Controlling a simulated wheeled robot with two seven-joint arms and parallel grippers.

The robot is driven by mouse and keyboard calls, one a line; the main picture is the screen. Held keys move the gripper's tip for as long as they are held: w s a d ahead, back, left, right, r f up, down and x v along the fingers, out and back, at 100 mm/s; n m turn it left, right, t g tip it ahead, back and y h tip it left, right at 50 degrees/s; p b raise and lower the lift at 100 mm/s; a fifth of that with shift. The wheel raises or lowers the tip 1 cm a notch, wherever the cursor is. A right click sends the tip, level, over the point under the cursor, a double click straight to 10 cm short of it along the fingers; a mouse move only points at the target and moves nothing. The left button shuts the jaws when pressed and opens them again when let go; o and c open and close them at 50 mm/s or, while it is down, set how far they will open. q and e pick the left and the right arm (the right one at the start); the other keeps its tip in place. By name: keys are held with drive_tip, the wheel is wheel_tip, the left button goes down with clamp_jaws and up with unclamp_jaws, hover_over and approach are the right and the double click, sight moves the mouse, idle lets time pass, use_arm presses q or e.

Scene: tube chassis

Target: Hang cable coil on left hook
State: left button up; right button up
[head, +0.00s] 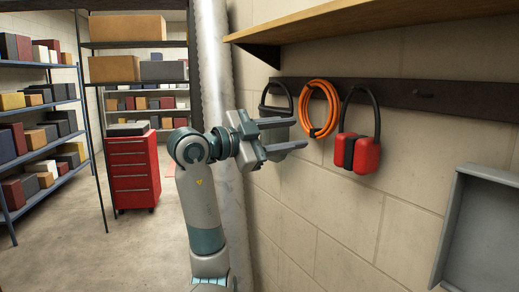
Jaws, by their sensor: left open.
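The orange cable coil (304,112) hangs upright on the dark wall rail (459,100), between two other hanging items. Whatever peg holds it is hidden behind its top. My left gripper (300,132) is open and empty. Its two dark fingers point right, and their tips show just left of the coil's lower left side; I cannot tell whether they touch it. A dark-looped item with a grey body (276,98) hangs at the rail's left end, partly hidden behind the fingers. No free left hook shows. My right gripper is not in view.
Red ear defenders (368,153) hang right of the coil. A wooden shelf (370,18) juts out above the rail. A grey tray (448,228) is at the lower right. A pipe (215,60) stands left of the wall.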

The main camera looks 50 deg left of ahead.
use_arm(q)
drive_tip(key=s+a+b, duration=0.1)
drive_tip(key=s+b, duration=0.2)
drive_tip(key=s, duration=0.5)
idle(0.4)
